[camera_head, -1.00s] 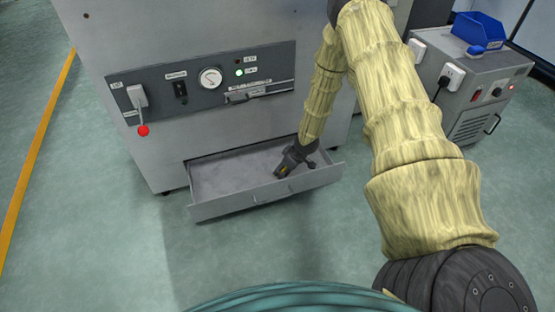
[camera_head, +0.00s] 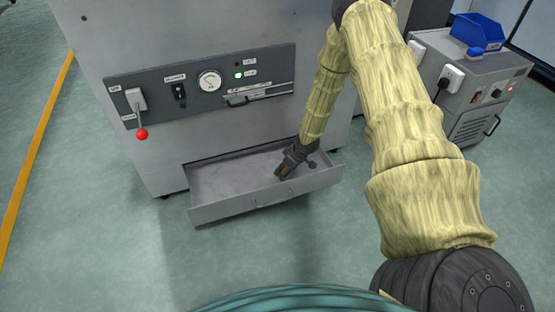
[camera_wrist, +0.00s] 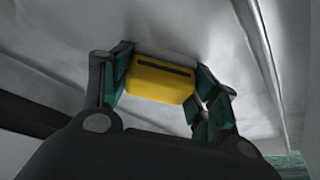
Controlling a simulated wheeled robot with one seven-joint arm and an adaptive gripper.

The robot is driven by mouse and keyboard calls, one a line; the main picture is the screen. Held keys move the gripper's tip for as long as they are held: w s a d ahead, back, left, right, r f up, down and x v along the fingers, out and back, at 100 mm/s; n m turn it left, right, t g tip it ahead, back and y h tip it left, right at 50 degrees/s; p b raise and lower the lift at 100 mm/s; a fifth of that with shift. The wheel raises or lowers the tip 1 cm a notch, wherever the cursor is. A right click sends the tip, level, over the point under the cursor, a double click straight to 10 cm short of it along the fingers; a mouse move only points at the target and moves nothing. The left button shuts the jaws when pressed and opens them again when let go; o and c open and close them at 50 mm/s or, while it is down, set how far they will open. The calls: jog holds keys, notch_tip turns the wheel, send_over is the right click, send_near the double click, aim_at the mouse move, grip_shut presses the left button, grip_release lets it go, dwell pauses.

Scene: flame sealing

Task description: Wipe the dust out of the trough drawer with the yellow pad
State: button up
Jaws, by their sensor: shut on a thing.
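The trough drawer (camera_head: 240,208) is pulled out at the foot of the grey machine, its floor (camera_head: 225,180) dull grey with paler patches. My gripper (camera_head: 285,172) reaches down into the right part of the drawer. In the wrist view my gripper (camera_wrist: 160,85) is shut on the yellow pad (camera_wrist: 158,80), a block with a dark slot on its face. The pad is at the pale drawer floor; whether it touches is hard to tell. In the head view the pad is mostly hidden by the gripper.
A grey cabinet (camera_head: 465,95) with a blue bin (camera_head: 478,30) stands at right. The drawer's wall (camera_wrist: 262,60) runs close beside the gripper. Floor in front is clear.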

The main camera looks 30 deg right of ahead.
aim_at(294, 172)
jog(key=shift+s+d+p, duration=0.2)
jog(key=shift+d+p, duration=0.1)
jog(key=shift+d, duration=0.5)
jog(key=shift+s+d+p, duration=0.2)
jog(key=shift+d+p, duration=0.1)
jog(key=shift+d, duration=0.45)
jog(key=shift+d+r+p, duration=0.15)
jog(key=shift+p, duration=0.3)
jog(key=shift+a, duration=0.3)
jog(key=shift+w+a+p, duration=0.25)
jog(key=shift+w+a, duration=0.05)
jog(key=shift+a, duration=0.85)
jog(key=shift+w+a+p, duration=0.25)
jog(key=shift+a, duration=0.95)
jog(key=shift+w+a+p, duration=0.25)
jog(key=shift+w+a, duration=0.05)
jog(key=shift+a, duration=0.85)
notch_tip(294, 172, up, 8)
jog(key=p, duration=0.6)
